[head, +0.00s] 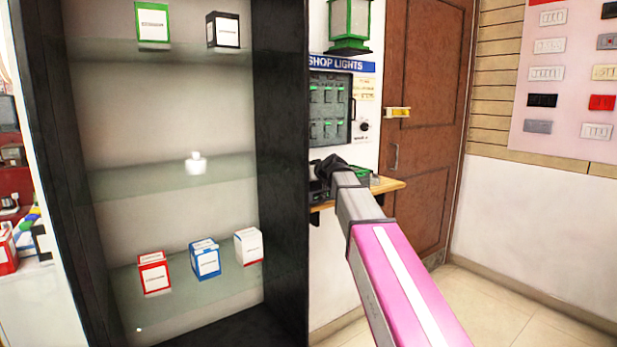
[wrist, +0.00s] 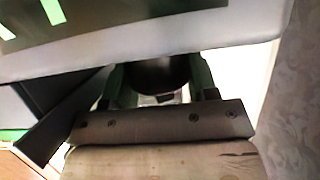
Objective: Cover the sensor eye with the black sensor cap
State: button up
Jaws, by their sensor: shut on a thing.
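My gripper (head: 328,165) is at the wall, over a small wooden shelf and below the shop lights panel (head: 331,110). In the wrist view its green-edged fingers (wrist: 160,88) are shut on a dark rounded thing, which looks like the black sensor cap (wrist: 160,72). In the head view the cap cannot be told apart from the dark gripper. A small round dark fitting (head: 364,127) sits on the wall plate right of the panel's dark window; I cannot tell whether it is the sensor eye.
The wooden shelf (head: 388,186) carries a green item (head: 362,177) and dark items beside my gripper. A black display cabinet (head: 281,180) with boxes stands at left. A green lantern (head: 349,25) is above the panel. A brown door (head: 430,120) is at right.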

jog(key=shift+f, duration=0.45)
jog(key=o, duration=0.6)
jog(key=shift+v, duration=5.5)
jog(key=s+d+f+m+g+h, duration=0.1)
jog(key=s+d+f+g, duration=0.15)
jog(key=f, duration=0.65)
jog(key=s+d+f+m+g+h, duration=0.1)
jog(key=s+f, duration=0.3)
jog(key=f, duration=0.6)
jog(key=s+d+f+m+g+h, duration=0.1)
jog(key=s+f+m+g+h, duration=0.15)
jog(key=f, duration=0.65)
jog(key=s+d+f+g+h, duration=0.1)
jog(key=s+d+f, duration=0.1)
jog(key=s+f, duration=0.3)
jog(key=s+d+f+m+g+h, duration=0.1)
jog(key=s+d+f+g, duration=0.1)
jog(key=s+f, duration=0.4)
jog(key=s+d+f+m+g+h, duration=0.1)
jog(key=s+d+f+g, duration=0.1)
jog(key=s+f, duration=0.4)
jog(key=shift+d+f, duration=0.15)
jog(key=shift+f, duration=0.5)
jog(key=shift+d+f, duration=0.15)
jog(key=shift+f, duration=0.55)
